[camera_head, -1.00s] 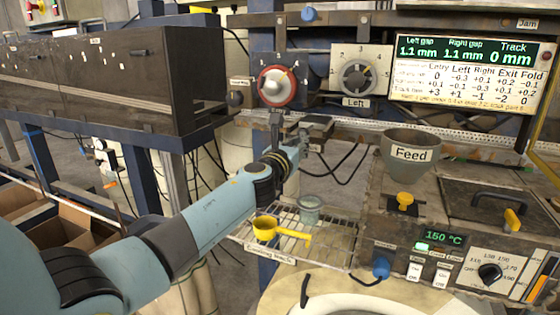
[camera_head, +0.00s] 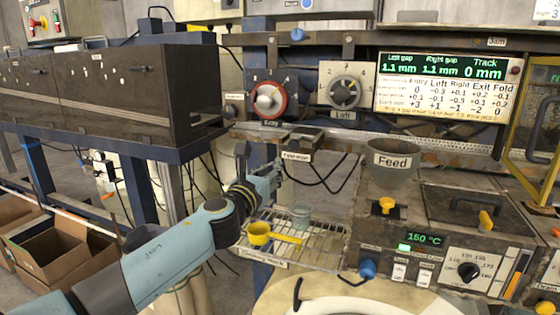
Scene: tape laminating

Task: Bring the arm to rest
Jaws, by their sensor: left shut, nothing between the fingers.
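My left arm reaches in from the lower left. The grey Left dial (camera_head: 343,92) is to the right of the Entry dial. The display (camera_head: 446,84) reads left gap 1.1 mm, right gap 1.1 mm and track 0 mm. My right gripper is not in view.
A wire rack (camera_head: 318,244) holds a yellow scoop (camera_head: 262,234) and a greenish cup (camera_head: 300,213), close beside my left wrist. The Feed funnel (camera_head: 391,165) and heater panel (camera_head: 440,262) stand to the right. Cardboard boxes (camera_head: 62,262) lie at lower left.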

